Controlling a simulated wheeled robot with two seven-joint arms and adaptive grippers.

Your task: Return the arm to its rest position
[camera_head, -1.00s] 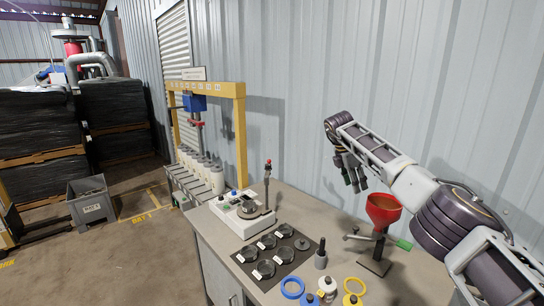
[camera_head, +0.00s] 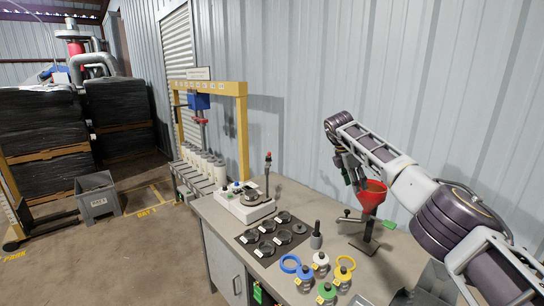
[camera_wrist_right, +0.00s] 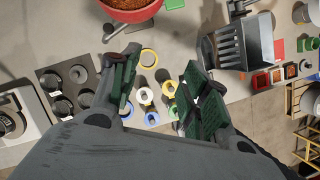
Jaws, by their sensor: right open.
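My right arm (camera_head: 430,205) reaches in from the right over the bench, bent at the elbow. My right gripper (camera_head: 350,172) hangs from its end, fingers down, beside and partly over the red funnel. In the right wrist view the gripper (camera_wrist_right: 158,88) has its two green-padded fingers apart, with nothing held between them. The bench top and several jars show in the gap below. My left gripper is not in view.
A red funnel (camera_head: 370,198) on a stand is close to the gripper; its bowl (camera_wrist_right: 130,8) holds brown grains. The bench (camera_head: 395,262) carries a white scale (camera_head: 244,207), a dark mat with several dishes, and jars (camera_head: 304,277). A ribbed wall (camera_head: 320,80) stands behind.

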